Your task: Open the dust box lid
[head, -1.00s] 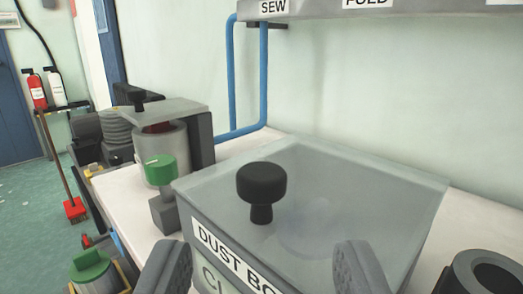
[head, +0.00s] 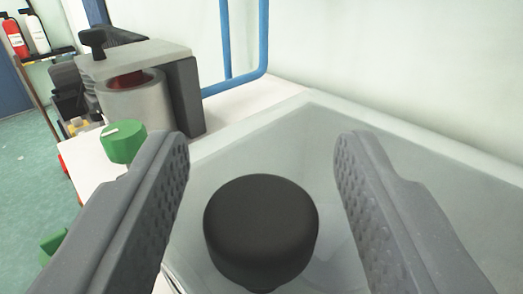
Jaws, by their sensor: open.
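The dust box lid (head: 300,128) is a clear, pale panel that fills the lower right of the head view. A round black knob (head: 261,225) stands up from it. My gripper (head: 262,150) is open, with one grey ridged finger on each side of the knob. Gaps show between the knob and both fingers, so neither finger appears to touch it. The front of the dust box and its label are out of view. The lid appears closed.
A grey cylinder machine (head: 150,98) with a flat top plate and a green knob (head: 123,142) stands left of the box. A blue tube frame (head: 262,45) rises behind, near the wall. Fire extinguishers (head: 36,33) are at the far left.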

